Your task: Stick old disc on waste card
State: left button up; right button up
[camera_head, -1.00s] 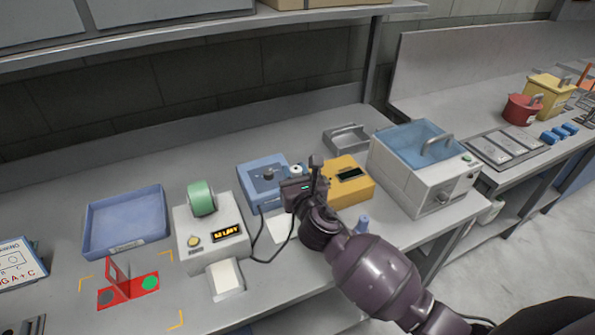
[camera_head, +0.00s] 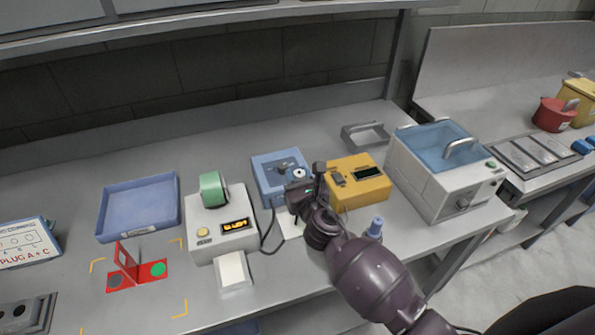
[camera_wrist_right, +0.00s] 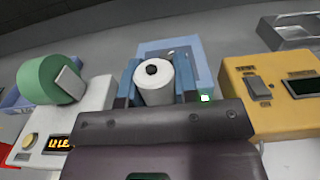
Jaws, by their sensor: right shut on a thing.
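My right gripper (camera_head: 299,182) is shut on a white round piece with a dark centre. In the right wrist view this white piece (camera_wrist_right: 153,88) sits between the two fingers, in front of a blue box (camera_wrist_right: 195,60). I cannot tell whether the dark centre is the old disc. A red folded card (camera_head: 152,270) stands on the bench at left, with a dark grey round spot and a green one. A white sheet (camera_head: 291,229) lies partly hidden under my right gripper. I cannot tell which of these is the waste card. My left gripper is out of view.
A white machine (camera_head: 205,225) with a green roll and lit display stands left of my gripper, a yellow box (camera_head: 375,192) right of it. A lidded bath (camera_head: 445,190) is further right. A blue tray (camera_head: 138,226) lies at left. A small blue-topped piece (camera_head: 376,226) stands beside my arm.

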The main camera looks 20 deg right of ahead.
jog(key=shift+f+b, duration=0.5)
jog(key=shift+f, duration=0.4)
jog(key=shift+f+b, duration=0.7)
notch_tip(320, 180, down, 3)
jog(key=shift+r+b, duration=0.2)
jog(key=shift+b, duration=1.05)
notch_tip(320, 180, down, 3)
jog(key=b, duration=0.2)
jog(key=shift+r+b, duration=0.15)
jog(key=shift+b, duration=0.15)
jog(key=shift+f+b, duration=0.45)
jog(key=shift+f, duration=0.25)
